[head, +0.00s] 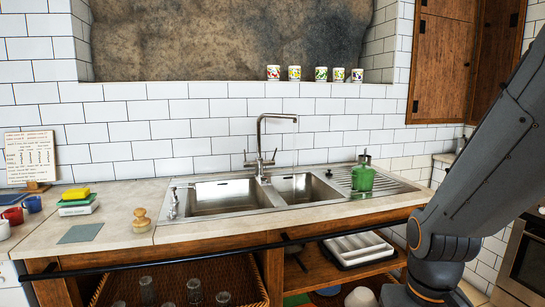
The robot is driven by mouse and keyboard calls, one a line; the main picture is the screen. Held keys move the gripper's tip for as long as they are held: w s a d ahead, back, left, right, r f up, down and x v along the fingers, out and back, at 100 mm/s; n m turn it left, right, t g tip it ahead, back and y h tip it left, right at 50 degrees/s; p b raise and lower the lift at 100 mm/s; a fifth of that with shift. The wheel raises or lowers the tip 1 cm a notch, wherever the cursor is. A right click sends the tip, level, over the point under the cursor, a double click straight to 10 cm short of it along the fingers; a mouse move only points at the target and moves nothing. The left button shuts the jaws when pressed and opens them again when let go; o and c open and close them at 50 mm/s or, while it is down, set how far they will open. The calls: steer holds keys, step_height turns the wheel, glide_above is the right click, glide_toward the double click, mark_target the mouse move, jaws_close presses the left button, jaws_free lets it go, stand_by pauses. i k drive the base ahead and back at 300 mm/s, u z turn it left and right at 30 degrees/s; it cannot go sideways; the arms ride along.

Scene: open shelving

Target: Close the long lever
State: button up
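A metal faucet (260,143) stands upright behind the double steel sink (222,211). Its tall stem bends at the top into a spout that reaches right, over the sink. Small handles show low on both sides of the stem: a left handle (248,163) and a right handle (273,157). They are too small here to tell which is the long lever or how far each is turned. My gripper is out of the frame; only my grey arm shows at the right, well apart from the faucet.
A green bottle (363,176) stands on the drainboard at the right. A wooden brush (141,219), a yellow sponge (76,194) and mugs are on the left counter. A dark rail (150,265) runs along the counter's front. Small cups (294,73) line the wall ledge.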

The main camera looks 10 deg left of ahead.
mark_target(271, 161)
steer(key=u, duration=0.7)
steer(key=i, duration=0.9)
steer(key=u, duration=0.1)
